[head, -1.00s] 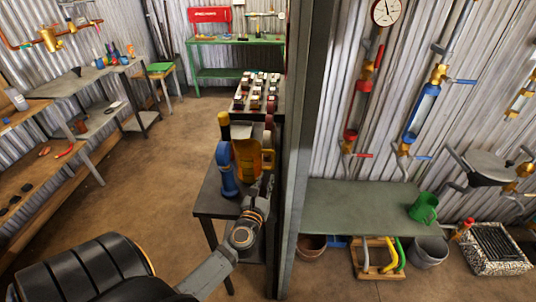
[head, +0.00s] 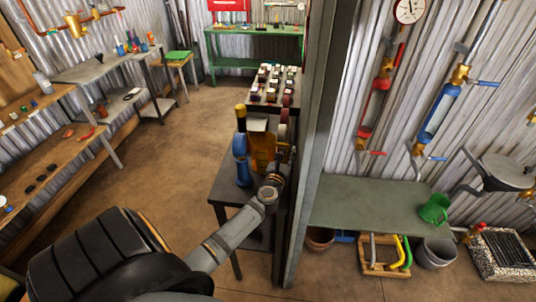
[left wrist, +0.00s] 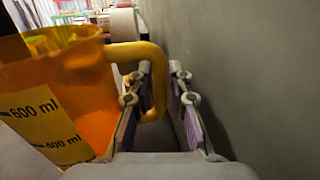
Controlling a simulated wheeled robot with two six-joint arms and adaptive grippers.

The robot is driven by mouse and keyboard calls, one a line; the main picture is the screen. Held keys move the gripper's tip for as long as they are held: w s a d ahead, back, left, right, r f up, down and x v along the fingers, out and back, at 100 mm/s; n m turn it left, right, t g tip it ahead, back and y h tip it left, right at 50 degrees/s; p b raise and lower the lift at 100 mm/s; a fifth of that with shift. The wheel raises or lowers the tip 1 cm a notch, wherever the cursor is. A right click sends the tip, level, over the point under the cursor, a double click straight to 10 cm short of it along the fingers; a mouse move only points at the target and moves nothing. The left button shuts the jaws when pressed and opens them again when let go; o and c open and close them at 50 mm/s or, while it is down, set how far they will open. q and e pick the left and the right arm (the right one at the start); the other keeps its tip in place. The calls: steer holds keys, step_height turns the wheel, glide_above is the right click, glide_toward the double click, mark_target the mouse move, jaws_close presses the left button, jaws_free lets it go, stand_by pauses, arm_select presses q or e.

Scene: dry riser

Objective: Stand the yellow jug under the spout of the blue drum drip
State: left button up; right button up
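The yellow jug (head: 262,152), amber with a solid handle, stands upright on a small dark table left of the post. In the left wrist view the jug (left wrist: 60,75) shows its millilitre marks at left. My left gripper (head: 281,163) is at the jug's handle side. In the left wrist view its fingers (left wrist: 160,95) are apart, with the handle's outer bar between them and room to the right finger. The blue drum drip (head: 437,115), a blue cylinder with brass fittings, is on the right wall, its lower outlet (head: 419,149) above a bench. My right gripper is out of view.
A grey post (head: 318,150) separates the table from the bench (head: 365,205). A green jug (head: 434,208) is at the bench's right end; its middle is clear. A grey wall (left wrist: 245,80) is close right of my fingers.

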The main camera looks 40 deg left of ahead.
arm_select(q)
steer(key=shift+w+f, duration=0.1)
steer(key=shift+w, duration=0.05)
steer(key=shift+c, duration=0.5)
jaws_close()
steer(key=shift+r, duration=0.2)
